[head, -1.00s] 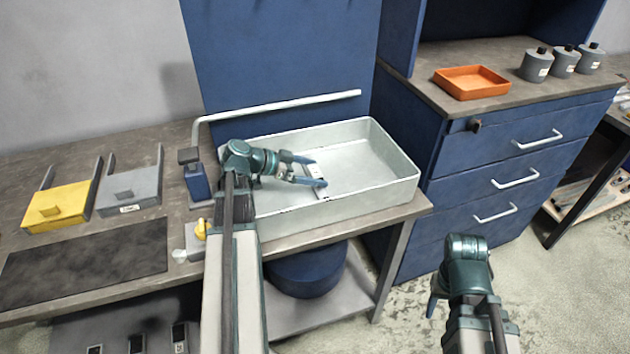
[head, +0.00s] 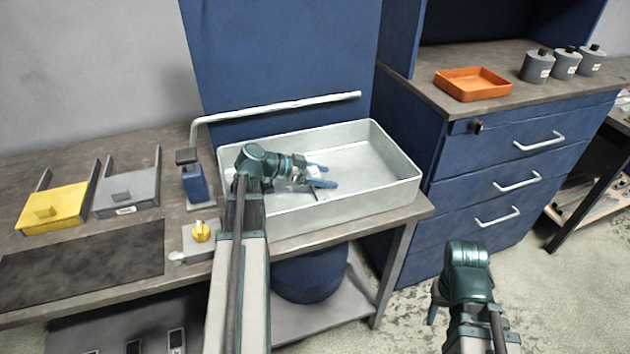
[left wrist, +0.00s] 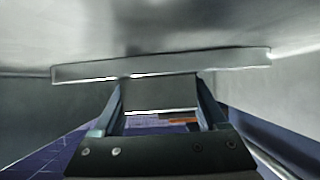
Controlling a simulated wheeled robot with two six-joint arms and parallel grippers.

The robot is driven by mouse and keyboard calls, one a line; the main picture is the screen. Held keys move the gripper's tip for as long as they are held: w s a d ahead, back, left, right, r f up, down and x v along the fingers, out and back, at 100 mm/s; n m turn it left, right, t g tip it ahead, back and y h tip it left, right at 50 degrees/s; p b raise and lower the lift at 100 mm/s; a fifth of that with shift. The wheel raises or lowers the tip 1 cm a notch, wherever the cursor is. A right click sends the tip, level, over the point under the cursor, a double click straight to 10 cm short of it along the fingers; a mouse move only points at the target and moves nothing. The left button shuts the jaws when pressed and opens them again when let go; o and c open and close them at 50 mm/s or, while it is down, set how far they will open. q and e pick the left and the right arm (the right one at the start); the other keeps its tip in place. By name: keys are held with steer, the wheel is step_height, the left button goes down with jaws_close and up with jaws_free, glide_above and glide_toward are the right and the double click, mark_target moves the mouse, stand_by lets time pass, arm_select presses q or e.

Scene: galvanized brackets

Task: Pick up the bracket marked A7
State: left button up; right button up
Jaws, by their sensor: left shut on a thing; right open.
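My left gripper (head: 325,176) is inside the pale grey tray (head: 400,185), low near its middle. Its fingers are shut on a grey metal piece, which looks like a bracket. In the left wrist view this bracket (left wrist: 160,66) is a long pale strip across the fingertips, and the left gripper (left wrist: 160,95) sits below it in the picture. In the head view the fingers and arm mostly hide the bracket. I cannot read an A7 marking on it. My right gripper (head: 436,310) is open and empty, low over the floor at the right of the bench.
A yellow block (head: 55,207) and a grey labelled block (head: 127,193) stand at left by a dark mat (head: 85,262). An orange tray (head: 472,83) tops the blue drawer cabinet (head: 520,150).

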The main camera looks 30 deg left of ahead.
arm_select(q)
jaws_close()
steer(key=shift+r, duration=0.15)
step_height(320, 180, up, 10)
steer(key=p, duration=1)
